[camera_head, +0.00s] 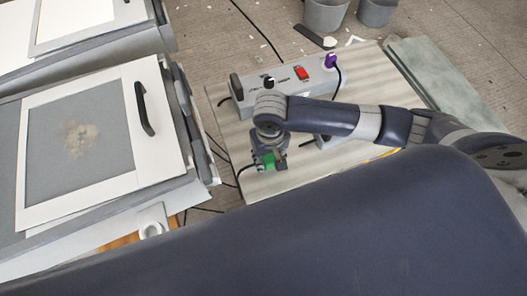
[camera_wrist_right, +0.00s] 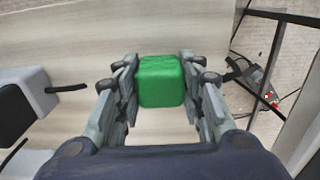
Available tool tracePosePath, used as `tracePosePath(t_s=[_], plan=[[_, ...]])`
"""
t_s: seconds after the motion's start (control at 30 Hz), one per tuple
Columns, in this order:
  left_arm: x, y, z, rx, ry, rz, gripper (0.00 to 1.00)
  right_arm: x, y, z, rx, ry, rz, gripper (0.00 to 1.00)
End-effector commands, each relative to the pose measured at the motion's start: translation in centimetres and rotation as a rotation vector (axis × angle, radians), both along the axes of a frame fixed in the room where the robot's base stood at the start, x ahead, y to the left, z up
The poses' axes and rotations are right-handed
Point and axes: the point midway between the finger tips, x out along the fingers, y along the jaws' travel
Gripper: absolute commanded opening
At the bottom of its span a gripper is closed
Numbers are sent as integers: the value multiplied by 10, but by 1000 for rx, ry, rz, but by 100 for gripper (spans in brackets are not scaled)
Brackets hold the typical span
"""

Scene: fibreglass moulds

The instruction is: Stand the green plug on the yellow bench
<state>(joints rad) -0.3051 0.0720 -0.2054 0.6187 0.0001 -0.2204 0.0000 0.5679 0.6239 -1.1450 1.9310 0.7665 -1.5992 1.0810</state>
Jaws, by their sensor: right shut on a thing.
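The green plug (camera_head: 268,160) is between the fingers of my right gripper (camera_head: 267,163), at the front left part of a pale wood-grain top. In the right wrist view the green plug (camera_wrist_right: 160,81) is a rounded block, gripped from both sides by the fingers of my right gripper (camera_wrist_right: 160,95). I cannot tell whether the plug touches the top. A thin strip of yellow (camera_head: 388,154) shows beyond my right forearm; I cannot tell whether it is the yellow bench. My left gripper is out of view.
Moulds with a black handle (camera_head: 145,108) stand at left. Two grey buckets (camera_head: 325,15) stand behind. Black cables hang at the top's left edge.

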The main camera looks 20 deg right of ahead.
Motion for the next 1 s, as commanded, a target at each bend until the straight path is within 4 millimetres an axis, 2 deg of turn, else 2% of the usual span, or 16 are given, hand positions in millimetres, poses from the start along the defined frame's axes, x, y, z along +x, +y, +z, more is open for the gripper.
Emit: tracePosePath(t_s=[0.1, 0.3, 0.53, 0.93, 0.97, 1.0], plan=[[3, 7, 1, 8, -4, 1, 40, 15, 5, -1, 0, 0, 0, 0], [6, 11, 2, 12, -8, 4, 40, 30, 9, -2, 0, 0, -1, 0], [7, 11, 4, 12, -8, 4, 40, 29, 8, -35, -2, 2, 1, 0], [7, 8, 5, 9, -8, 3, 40, 29, 8, -41, 0, 0, 1, 0], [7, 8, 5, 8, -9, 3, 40, 29, 8, -41, 0, -1, 1, 40], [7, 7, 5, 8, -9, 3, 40, 29, 8, -41, 0, -1, 1, 49]])
